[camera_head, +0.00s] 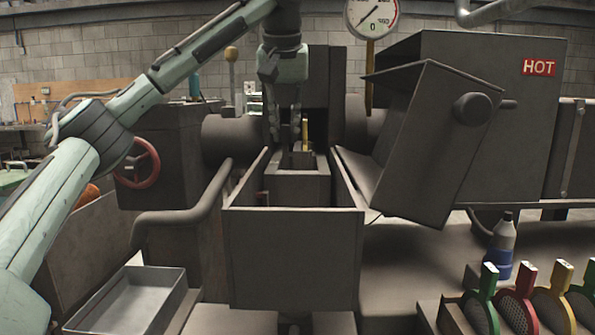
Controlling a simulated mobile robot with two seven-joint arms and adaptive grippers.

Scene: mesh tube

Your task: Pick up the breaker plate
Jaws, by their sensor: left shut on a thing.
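My left gripper (286,128) reaches down from above over the middle of the dark machine, its fingers pointing down. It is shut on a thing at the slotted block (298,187). A narrow yellow strip (306,133), which looks like a breaker plate seen edge-on, stands upright beside the fingertips. The fingers and block hide most of it, so I cannot tell how far it sits in the slot. Several more breaker plates with coloured handles, green (488,282), red (528,280) and yellow (562,278), stand in a rack at the lower right. My right gripper is not in view.
An open dark box (293,255) surrounds the block in front. A tilted dark hood (428,140) and a housing marked HOT (539,67) stand at the right. An empty metal tray (135,300) lies at the lower left. A blue bottle (500,250) stands near the rack.

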